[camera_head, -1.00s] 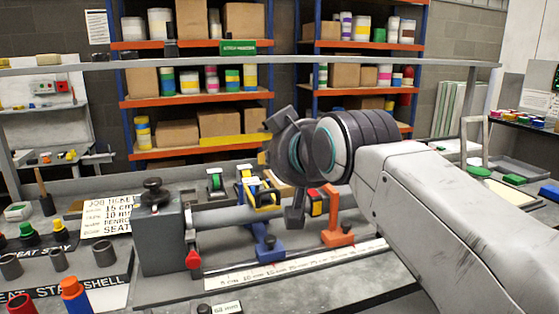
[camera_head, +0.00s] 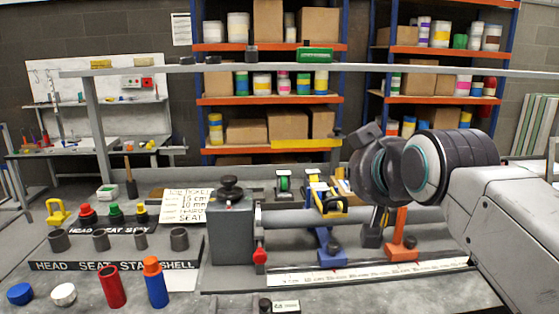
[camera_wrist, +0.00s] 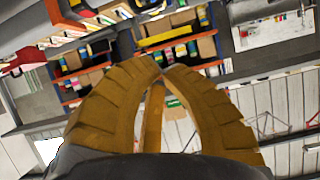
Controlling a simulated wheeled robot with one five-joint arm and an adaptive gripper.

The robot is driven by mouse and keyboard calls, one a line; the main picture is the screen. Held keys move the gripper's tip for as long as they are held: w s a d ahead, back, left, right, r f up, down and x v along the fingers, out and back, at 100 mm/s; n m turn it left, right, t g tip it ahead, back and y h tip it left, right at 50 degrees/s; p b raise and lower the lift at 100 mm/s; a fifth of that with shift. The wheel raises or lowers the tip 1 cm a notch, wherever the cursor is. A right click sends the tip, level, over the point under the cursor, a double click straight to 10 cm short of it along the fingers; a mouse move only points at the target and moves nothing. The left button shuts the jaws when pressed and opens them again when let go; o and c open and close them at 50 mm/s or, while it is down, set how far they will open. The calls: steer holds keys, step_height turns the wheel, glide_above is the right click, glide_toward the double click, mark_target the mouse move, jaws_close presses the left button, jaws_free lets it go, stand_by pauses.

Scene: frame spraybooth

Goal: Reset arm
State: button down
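My arm reaches in from the right edge of the head view, with its dark wrist joint (camera_head: 410,165) raised above the bench fixture. The gripper's fingers cannot be made out clearly in the head view. The background between and beyond the fingers is the shelving and wall, seen tilted.
The bench fixture has a grey block (camera_head: 231,232), a blue support (camera_head: 329,245) and an orange support (camera_head: 400,240) close below my wrist. A red cylinder (camera_head: 112,287) and blue-orange cylinder (camera_head: 155,284) stand front left. A grey rail (camera_head: 200,69) crosses behind.

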steer(key=s+f+g+p, duration=0.4)
steer(key=s+f+p, duration=0.2)
steer(key=s, duration=0.5)
steer(key=s+f+g+p, duration=0.5)
steer(key=s+p, duration=0.5)
steer(key=shift+s+d+f+g, duration=0.2)
steer(key=shift+s+f+g, duration=0.1)
steer(key=shift+s+f, duration=0.1)
steer(key=shift+w, duration=0.1)
